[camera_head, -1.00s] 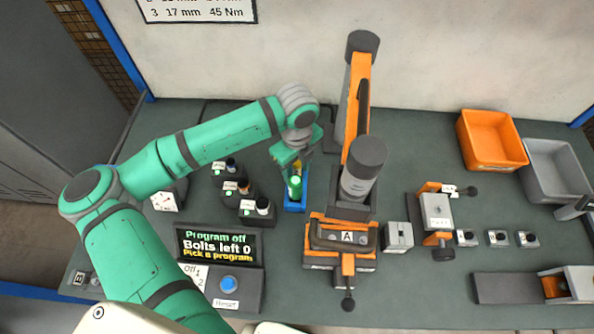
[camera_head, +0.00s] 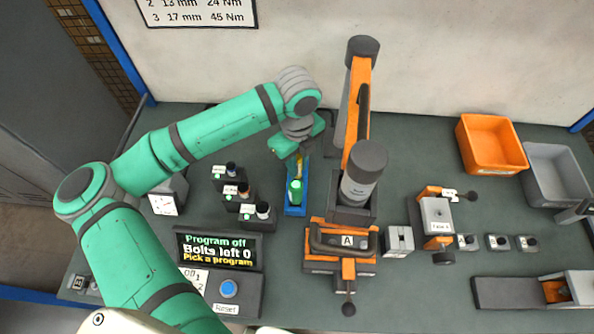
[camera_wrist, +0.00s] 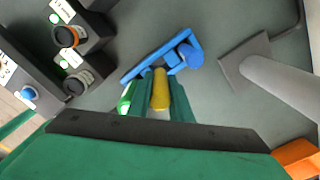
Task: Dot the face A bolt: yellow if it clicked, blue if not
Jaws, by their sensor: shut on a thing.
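My gripper (camera_head: 299,155) is shut on a yellow marker (camera_wrist: 161,90), which stands between the fingers in the wrist view. It is above the back part of the blue marker tray (camera_head: 303,206); whether the marker's lower end is clear of the tray I cannot tell. A green-capped marker (camera_head: 295,187) stands in the tray, just beside my fingers in the wrist view (camera_wrist: 126,98). A blue marker (camera_wrist: 188,55) shows at the tray's other end. The face A plate (camera_head: 347,241) is on the orange fixture at right, under a dark handle; its bolt is too small to make out.
A screen (camera_head: 217,249) reads "Program off, Bolts left 0, Pick a program". A blue button (camera_head: 228,288) is below it. Dark socket blocks (camera_head: 257,217) stand left of the tray. The tall orange and grey tool (camera_head: 362,170) rises close on the right. Bins (camera_head: 492,146) stand far right.

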